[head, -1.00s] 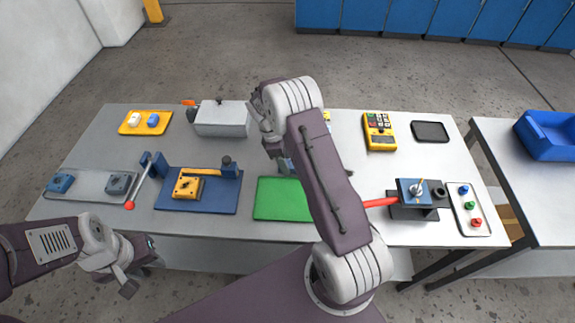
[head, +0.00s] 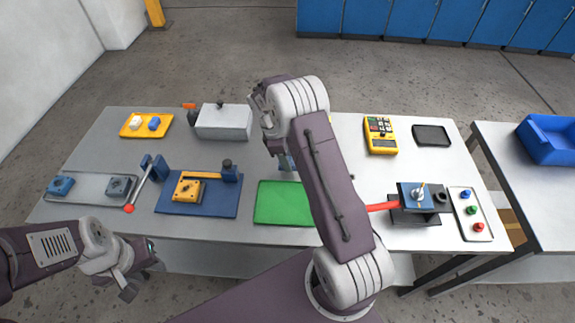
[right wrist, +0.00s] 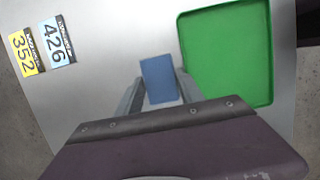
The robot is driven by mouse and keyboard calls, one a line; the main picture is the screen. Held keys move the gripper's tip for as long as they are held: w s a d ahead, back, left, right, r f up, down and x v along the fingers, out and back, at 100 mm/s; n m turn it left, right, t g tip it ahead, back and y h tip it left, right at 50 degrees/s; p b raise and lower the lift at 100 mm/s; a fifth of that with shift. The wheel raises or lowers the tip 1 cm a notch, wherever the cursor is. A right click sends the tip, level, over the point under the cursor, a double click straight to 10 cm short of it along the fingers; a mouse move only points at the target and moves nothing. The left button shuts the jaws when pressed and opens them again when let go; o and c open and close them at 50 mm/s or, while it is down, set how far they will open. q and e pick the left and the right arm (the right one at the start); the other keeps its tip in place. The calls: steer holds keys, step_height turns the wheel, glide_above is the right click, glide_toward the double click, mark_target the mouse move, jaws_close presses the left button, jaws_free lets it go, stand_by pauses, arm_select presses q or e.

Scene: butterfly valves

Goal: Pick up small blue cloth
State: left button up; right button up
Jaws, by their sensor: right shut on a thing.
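A small blue cloth (right wrist: 159,79) shows as a flat blue rectangle between the fingers of my right gripper (right wrist: 160,88) in the right wrist view. My right gripper is shut on it, beside the green mat's left edge in that view. In the head view a bit of blue shows below my right wrist, and my right arm hides most of that gripper (head: 286,164). My left gripper (head: 142,277) hangs off the table's front left edge, away from the cloth. Its fingertips are too unclear to judge.
A green mat (head: 280,205) lies at the table's front middle. A blue board (head: 215,205) with a yellow valve is left of it. A grey box (head: 224,121) and yellow tray (head: 147,132) are behind. Number labels (right wrist: 40,47) lie nearby.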

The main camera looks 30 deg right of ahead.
steer(key=s+r+b, duration=0.1)
steer(key=s+r, duration=0.6)
steer(key=s, duration=0.4)
steer(key=shift+s+r, duration=0.3)
steer(key=shift+s, duration=0.05)
